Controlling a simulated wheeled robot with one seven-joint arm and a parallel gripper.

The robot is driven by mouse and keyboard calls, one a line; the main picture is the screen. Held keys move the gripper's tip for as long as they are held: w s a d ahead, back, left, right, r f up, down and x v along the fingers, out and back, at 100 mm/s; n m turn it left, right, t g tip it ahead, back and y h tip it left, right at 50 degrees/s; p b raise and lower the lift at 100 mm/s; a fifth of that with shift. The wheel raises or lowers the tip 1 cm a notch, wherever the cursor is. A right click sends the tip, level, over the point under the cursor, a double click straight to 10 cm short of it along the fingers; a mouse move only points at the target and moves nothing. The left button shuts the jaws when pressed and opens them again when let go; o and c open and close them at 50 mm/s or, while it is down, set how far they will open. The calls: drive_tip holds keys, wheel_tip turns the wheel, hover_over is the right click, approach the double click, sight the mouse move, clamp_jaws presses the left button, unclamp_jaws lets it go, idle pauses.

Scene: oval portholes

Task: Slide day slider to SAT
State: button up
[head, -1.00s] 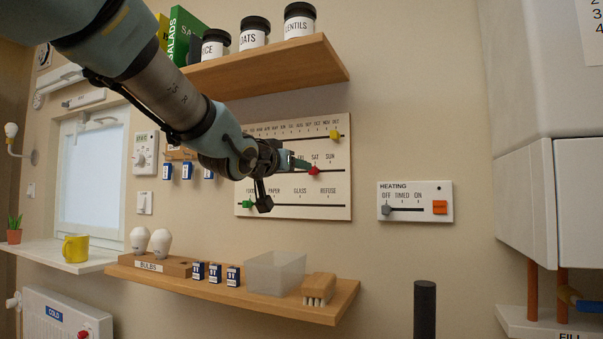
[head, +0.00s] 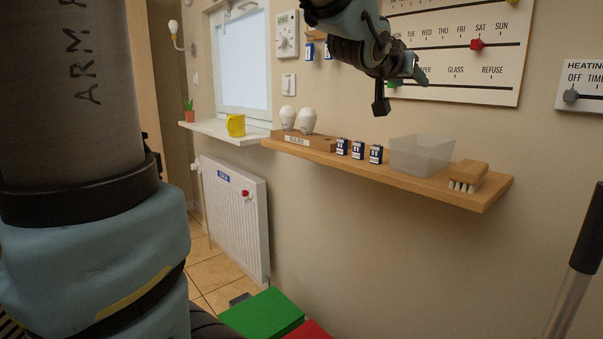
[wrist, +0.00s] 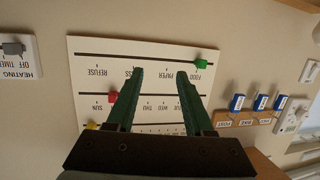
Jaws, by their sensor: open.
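The white slider board (head: 510,70) hangs on the wall. Its red day slider (head: 477,44) stands under SAT, between FRI and SUN. It also shows in the wrist view (wrist: 113,97), close beside the left finger, which hides part of the label row. My gripper (wrist: 157,73) is open and empty, its fingers apart in front of the board. In the head view my gripper (head: 418,74) is at the board's lower left, clear of the red slider.
A green slider (wrist: 201,65) stands near FOOD on another track. The heating panel (head: 590,92) is to the right. A wooden shelf (head: 455,195) below holds bulbs, small blue boxes, a clear bin and a brush.

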drive_tip(key=w+a+f+n+g+y+p, duration=0.3)
drive_tip(key=a+f+y, duration=0.4)
drive_tip(key=a+f, duration=0.95)
drive_tip(key=s+a+f+n+g+y, duration=0.3)
drive_tip(key=s+a+f+g, duration=0.4)
drive_tip(key=s+a+f, duration=0.6)
drive_tip(key=shift+s+a+f+n, duration=0.3)
drive_tip(key=shift+s+a+n, duration=0.3)
drive_tip(key=shift+s, duration=0.6)
